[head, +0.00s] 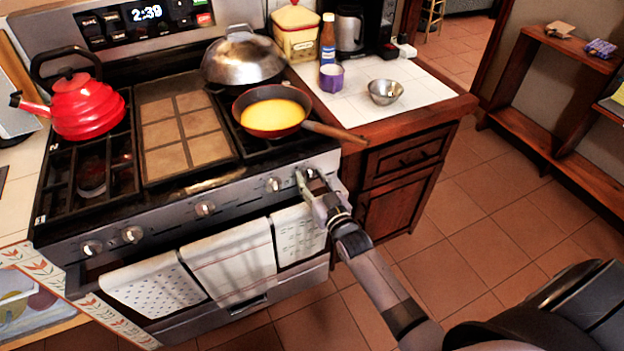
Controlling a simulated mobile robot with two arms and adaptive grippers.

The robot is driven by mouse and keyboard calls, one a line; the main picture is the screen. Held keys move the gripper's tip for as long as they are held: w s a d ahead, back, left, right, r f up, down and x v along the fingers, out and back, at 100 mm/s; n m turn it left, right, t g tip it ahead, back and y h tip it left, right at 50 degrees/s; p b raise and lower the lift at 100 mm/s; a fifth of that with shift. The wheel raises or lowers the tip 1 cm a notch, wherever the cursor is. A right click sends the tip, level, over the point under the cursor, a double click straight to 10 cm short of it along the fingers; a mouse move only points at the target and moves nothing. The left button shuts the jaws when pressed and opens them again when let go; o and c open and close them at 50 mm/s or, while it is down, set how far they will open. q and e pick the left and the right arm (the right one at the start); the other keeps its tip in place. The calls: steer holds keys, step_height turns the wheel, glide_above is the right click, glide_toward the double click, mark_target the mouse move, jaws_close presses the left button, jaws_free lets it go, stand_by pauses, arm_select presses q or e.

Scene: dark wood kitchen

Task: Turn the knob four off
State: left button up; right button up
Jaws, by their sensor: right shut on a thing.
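The stove front (170,222) carries a row of round metal knobs, with two at the left (92,247), (132,234), one in the middle (205,208), and one (273,184) just left of my right gripper. My right gripper (310,180) reaches in from the lower right and is shut on the rightmost knob, which its fingers mostly hide. I cannot read any knob number or the held knob's setting. My left gripper is not in view.
A frying pan (268,112) with yellow contents sits on the right burner, its handle jutting over the counter (400,75). A red kettle (85,104) and domed pan (240,58) stand on the stove. Towels (232,262) hang below the knobs. The floor at right is clear.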

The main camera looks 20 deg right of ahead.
steer(key=shift+a+f, duration=0.1)
steer(key=shift+f, duration=0.1)
steer(key=o, duration=1.2)
steer(key=shift+r, duration=0.1)
steer(key=s, duration=1.2)
